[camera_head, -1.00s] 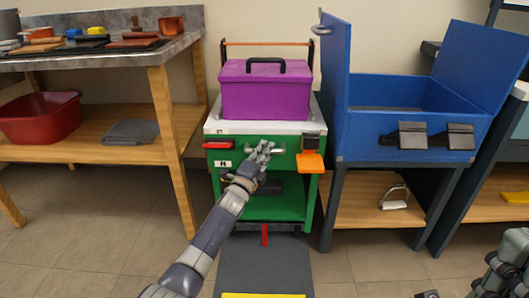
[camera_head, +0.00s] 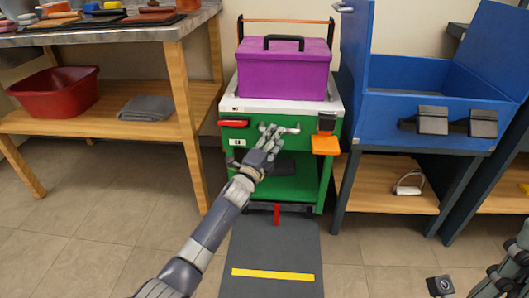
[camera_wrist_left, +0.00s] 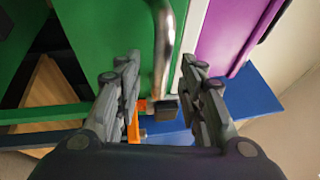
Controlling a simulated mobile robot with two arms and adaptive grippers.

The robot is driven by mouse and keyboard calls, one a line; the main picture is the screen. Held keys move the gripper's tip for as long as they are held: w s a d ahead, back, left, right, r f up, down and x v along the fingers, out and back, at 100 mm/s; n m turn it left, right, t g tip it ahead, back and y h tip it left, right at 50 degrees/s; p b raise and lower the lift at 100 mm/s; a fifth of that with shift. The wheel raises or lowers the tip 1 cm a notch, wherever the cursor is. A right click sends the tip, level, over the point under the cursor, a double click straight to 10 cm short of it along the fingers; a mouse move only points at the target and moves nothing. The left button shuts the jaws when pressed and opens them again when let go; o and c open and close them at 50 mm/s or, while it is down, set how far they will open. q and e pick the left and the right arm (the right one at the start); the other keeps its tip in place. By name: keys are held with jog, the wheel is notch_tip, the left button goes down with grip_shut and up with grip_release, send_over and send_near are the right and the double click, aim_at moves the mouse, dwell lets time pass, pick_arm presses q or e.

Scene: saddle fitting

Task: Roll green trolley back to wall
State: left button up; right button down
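The green trolley (camera_head: 310,180) stands between the wooden workbench and the blue box stand, with a purple toolbox (camera_head: 285,72) on its light top. A metal bar handle (camera_head: 290,131) runs across its front. My left gripper (camera_head: 270,137) is at this handle. In the left wrist view my left gripper (camera_wrist_left: 160,85) has its fingers apart, with the handle bar (camera_wrist_left: 164,50) between them and no clear grip on it. Part of my right arm (camera_head: 512,265) shows at the lower right edge; its finger state is unclear.
A dark mat (camera_head: 270,255) with a yellow stripe lies before the trolley, and a red pedal (camera_head: 277,214) shows at its base. An orange flap (camera_head: 326,145) juts from the trolley's right front. The workbench leg (camera_head: 187,120) stands close left, the blue box (camera_head: 430,110) close right.

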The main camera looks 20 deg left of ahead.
pick_arm(q)
jog(key=d+v, duration=0.1)
jog(key=v, duration=0.6)
jog(key=shift+s+a, duration=0.2)
jog(key=shift+a, duration=0.35)
